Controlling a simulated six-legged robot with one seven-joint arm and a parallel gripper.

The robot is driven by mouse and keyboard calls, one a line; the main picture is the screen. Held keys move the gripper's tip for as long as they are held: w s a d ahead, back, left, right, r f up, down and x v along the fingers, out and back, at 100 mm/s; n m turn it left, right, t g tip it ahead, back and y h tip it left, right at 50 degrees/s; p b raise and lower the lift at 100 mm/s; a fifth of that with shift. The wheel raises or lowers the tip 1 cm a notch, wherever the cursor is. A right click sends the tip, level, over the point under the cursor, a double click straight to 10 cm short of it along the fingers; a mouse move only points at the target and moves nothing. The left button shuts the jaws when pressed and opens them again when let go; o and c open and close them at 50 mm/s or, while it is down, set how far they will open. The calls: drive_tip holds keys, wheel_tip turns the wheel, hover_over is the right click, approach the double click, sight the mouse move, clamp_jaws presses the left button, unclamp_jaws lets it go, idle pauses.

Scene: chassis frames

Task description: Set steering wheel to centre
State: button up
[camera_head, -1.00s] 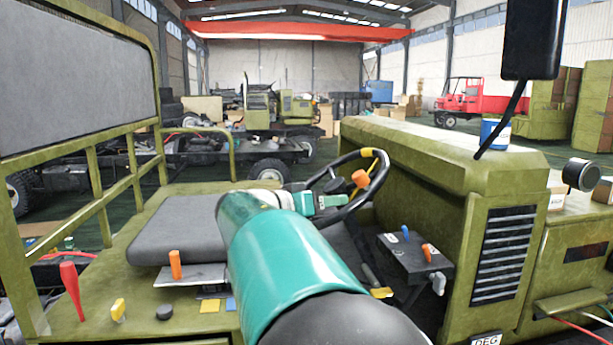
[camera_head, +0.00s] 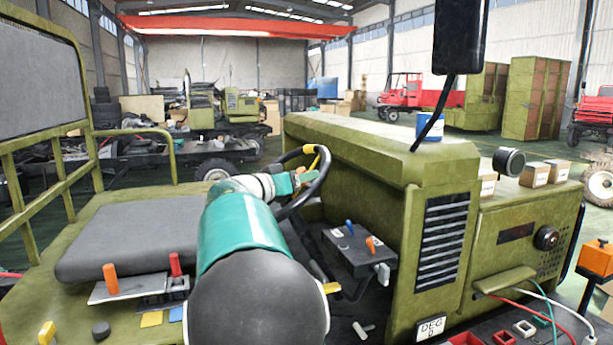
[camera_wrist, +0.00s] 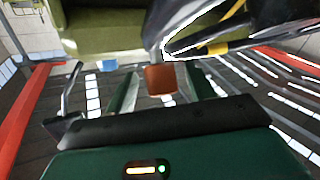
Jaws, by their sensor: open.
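The black steering wheel (camera_head: 327,165) has a yellow mark on its upper rim and stands tilted on the green vehicle. An orange-brown knob on the wheel shows in the wrist view (camera_wrist: 160,80). My gripper (camera_head: 303,180) is at the wheel, its teal fingers open. In the wrist view my gripper (camera_wrist: 163,84) has one finger on each side of the knob, with gaps visible, so it appears not clamped. Part of the wheel's rim with the yellow mark (camera_wrist: 218,47) is at the upper right there. My arm hides the wheel's lower left.
A grey seat (camera_head: 135,238) lies left of my arm. A lever box (camera_head: 358,250) with blue and orange levers stands right of the wheel. The green hood (camera_head: 375,145) rises behind it. A black mirror (camera_head: 459,38) hangs on a stalk at the upper right.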

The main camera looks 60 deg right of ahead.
sight(290, 204)
drive_tip(key=shift+x, duration=1.4)
drive_tip(key=shift+w, duration=0.1)
clamp_jaws()
drive_tip(key=shift+w+a+f+m+g+y, duration=0.35)
drive_tip(key=shift+a+f+m+g, duration=0.3)
drive_tip(key=shift+m+g, duration=0.25)
drive_tip(key=shift+w+a+f+m+g+y, duration=0.25)
drive_tip(key=shift+w+a+f+m+g, duration=0.15)
drive_tip(key=shift+a+m+g, duration=0.45)
drive_tip(key=shift+w+a+f+m+g+y, duration=0.35)
drive_tip(key=shift+a+f+m+g, duration=0.25)
drive_tip(key=shift+m+g, duration=0.3)
unclamp_jaws()
drive_tip(key=shift+w+a+r, duration=0.1)
drive_tip(key=r+v, duration=0.1)
drive_tip(key=v, duration=1.2)
drive_tip(key=shift+a+f, duration=0.35)
drive_tip(key=shift+f, duration=0.2)
